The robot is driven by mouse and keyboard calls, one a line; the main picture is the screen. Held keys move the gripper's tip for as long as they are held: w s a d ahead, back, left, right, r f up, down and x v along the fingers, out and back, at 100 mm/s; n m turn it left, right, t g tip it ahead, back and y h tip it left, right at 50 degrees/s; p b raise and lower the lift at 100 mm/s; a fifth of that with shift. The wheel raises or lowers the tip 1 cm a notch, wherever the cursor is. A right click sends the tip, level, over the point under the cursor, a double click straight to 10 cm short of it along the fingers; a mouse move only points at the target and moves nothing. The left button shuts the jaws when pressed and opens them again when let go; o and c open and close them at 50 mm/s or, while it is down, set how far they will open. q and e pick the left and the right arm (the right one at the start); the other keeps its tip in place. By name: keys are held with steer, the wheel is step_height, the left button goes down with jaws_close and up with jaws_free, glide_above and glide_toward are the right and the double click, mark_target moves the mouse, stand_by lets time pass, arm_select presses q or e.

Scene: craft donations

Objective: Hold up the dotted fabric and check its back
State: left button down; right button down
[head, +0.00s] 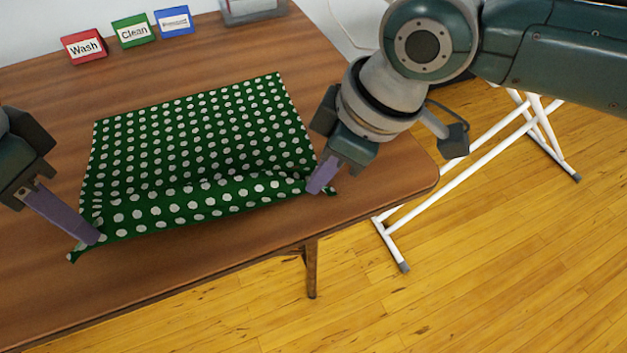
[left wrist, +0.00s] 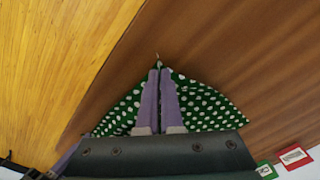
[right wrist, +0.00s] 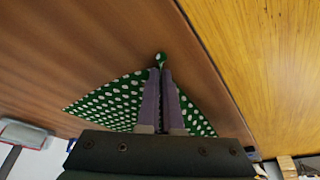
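The green fabric with white dots (head: 190,150) lies spread on the wooden table, its dotted face up. Its near edge is lifted a little and bulges between my grippers; its back is hidden. My left gripper (head: 92,236) is shut on the near left corner, and a small tip of cloth sticks out past the fingers in the left wrist view (left wrist: 158,72). My right gripper (head: 318,186) is shut on the near right corner, with a bit of cloth past the fingertips in the right wrist view (right wrist: 160,70).
Red "Wash" (head: 84,46), green "Clean" (head: 133,31) and blue (head: 174,22) label blocks stand along the table's back. A grey bin (head: 252,10) is at the back right. The wooden table (head: 365,190) ends just right of my right gripper. A white folding rack (head: 470,170) stands beyond.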

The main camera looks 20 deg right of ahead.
steer(key=shift+d+f, duration=0.1)
steer(key=shift+r, duration=2.6)
arm_select(q)
steer(key=shift+r, duration=0.1)
